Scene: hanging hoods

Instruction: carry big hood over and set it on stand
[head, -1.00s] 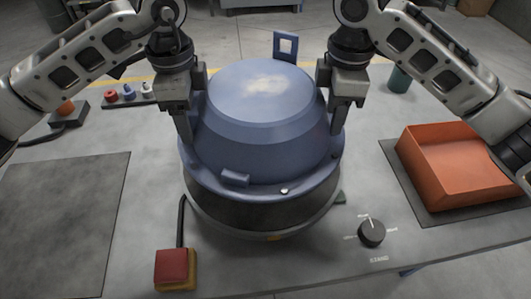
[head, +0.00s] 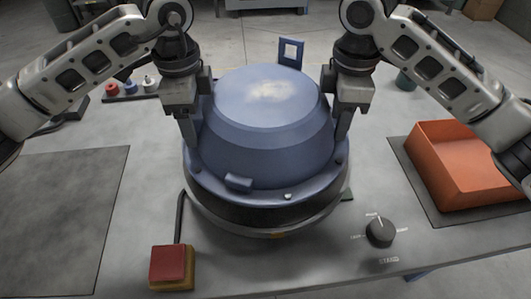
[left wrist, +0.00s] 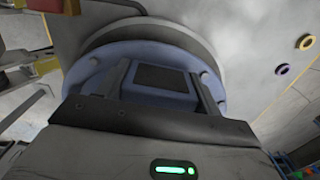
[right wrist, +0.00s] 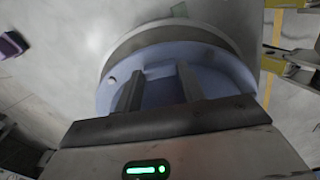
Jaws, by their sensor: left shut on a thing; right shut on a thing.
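The big hood (head: 268,125) is a blue dome with a wide flange, upright in the middle of the head view. Its flange sits over a dark round base with a pale lower rim (head: 265,222), which I take for the stand; whether they touch is hard to tell. My left gripper (head: 190,140) is shut on the hood's left side and my right gripper (head: 342,135) on its right side. In the left wrist view the fingers are at a block on the blue flange (left wrist: 235,100). In the right wrist view the fingers also reach the blue flange (right wrist: 230,70).
An orange tray (head: 455,190) lies on a dark mat at the right. A red button box (head: 172,265) and a black knob (head: 380,231) are at the front. A dark mat (head: 50,220) at the left is bare. A blue square-holed plate (head: 290,52) stands behind the hood.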

